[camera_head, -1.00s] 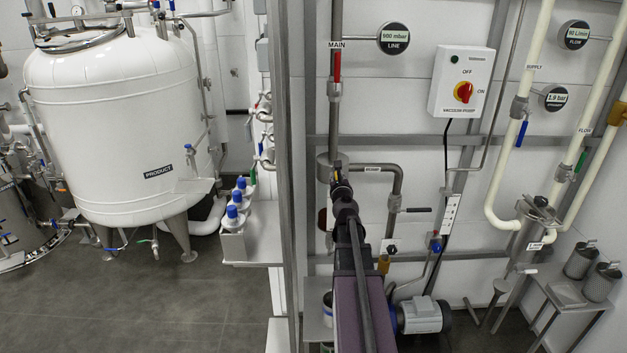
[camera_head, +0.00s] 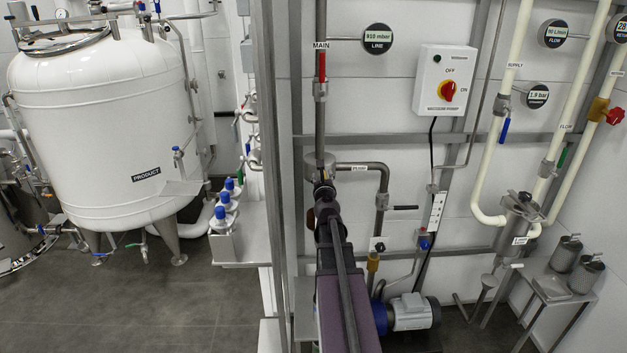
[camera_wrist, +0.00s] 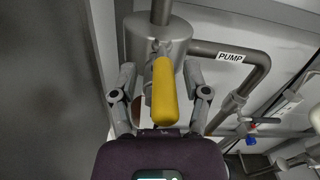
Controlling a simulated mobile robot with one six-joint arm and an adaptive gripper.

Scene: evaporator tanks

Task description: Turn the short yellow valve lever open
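The short yellow valve lever (camera_wrist: 164,92) shows in the wrist view, hanging in front of a grey cylindrical housing (camera_wrist: 160,42) on the vertical pipe. My gripper (camera_wrist: 160,78) is open, with one finger on each side of the lever. A gap shows between the lever and each finger, so neither appears to touch it. The lever's lower end is close to my palm. In the head view my gripper (camera_head: 323,188) is just below the housing (camera_head: 319,163), and the lever is hidden behind it.
The side pipe labelled PUMP (camera_head: 380,178) runs right from the housing. A red-handled valve (camera_head: 322,68) is above on the MAIN pipe. A grey frame post (camera_head: 273,150) stands close to the left. A black-handled valve (camera_head: 402,207) and a pump motor (camera_head: 412,312) are to the right.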

